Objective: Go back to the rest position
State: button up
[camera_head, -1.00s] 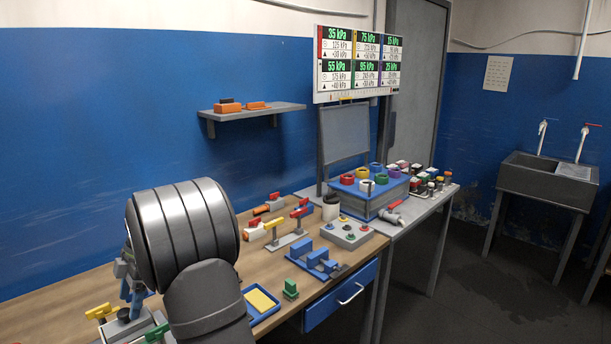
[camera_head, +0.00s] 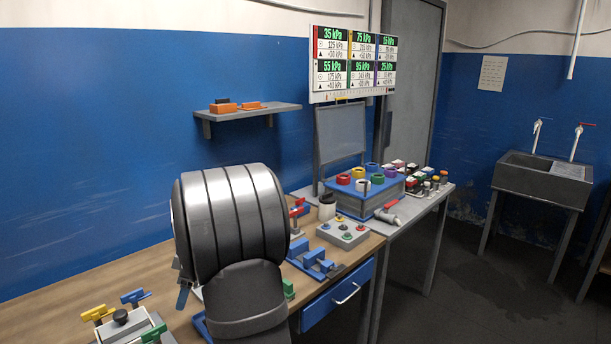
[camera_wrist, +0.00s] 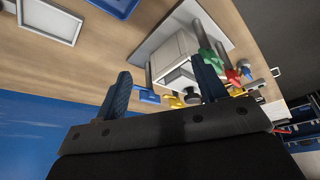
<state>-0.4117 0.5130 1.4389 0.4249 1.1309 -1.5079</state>
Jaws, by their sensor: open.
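My gripper shows in the wrist view (camera_wrist: 162,98) with its two dark blue fingers spread apart and nothing between them. In that view it is above the wooden bench, with a grey apparatus (camera_wrist: 178,55) with coloured valve handles beyond the fingers. The grey apparatus with yellow, blue and green handles (camera_head: 128,326) stands at the near left of the bench, left of my arm.
Blue blocks (camera_head: 312,262) and a grey button box (camera_head: 343,232) lie right of my arm. Farther back are a blue box with coloured rings (camera_head: 362,198) and several small bottles (camera_head: 430,180). A shelf (camera_head: 250,112) is on the wall.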

jog(key=s+d+f+m+t, duration=0.1)
jog(key=s+d+f+m, duration=0.1)
jog(key=s+d+f, duration=0.2)
jog(key=s+d+f+m, duration=0.2)
jog(key=s+d+f, duration=0.2)
jog(key=d+f, duration=0.4)
jog(key=shift+s+d+f+t, duration=0.2)
jog(key=shift+s+d+t, duration=0.2)
jog(key=shift+d, duration=1)
jog(key=o, duration=0.8)
jog(key=shift+c, duration=0.2)
jog(key=s+a+r+n+g+h, duration=0.15)
jog(key=s+a+r+n, duration=0.35)
jog(key=a+r, duration=0.85)
jog(key=s+a+r+n+t+h, duration=0.1)
jog(key=s+a+r+n+h, duration=0.35)
jog(key=a+r, duration=0.95)
jog(key=shift+n+g+y, duration=0.25)
jog(key=shift+n+y, duration=0.45)
jog(key=shift+n, duration=0.05)
jog(key=f, duration=0.3)
jog(key=w+f, duration=0.1)
jog(key=f, duration=0.3)
jog(key=w+f, duration=0.1)
jog(key=f, duration=0.3)
jog(key=shift+a, duration=0.25)
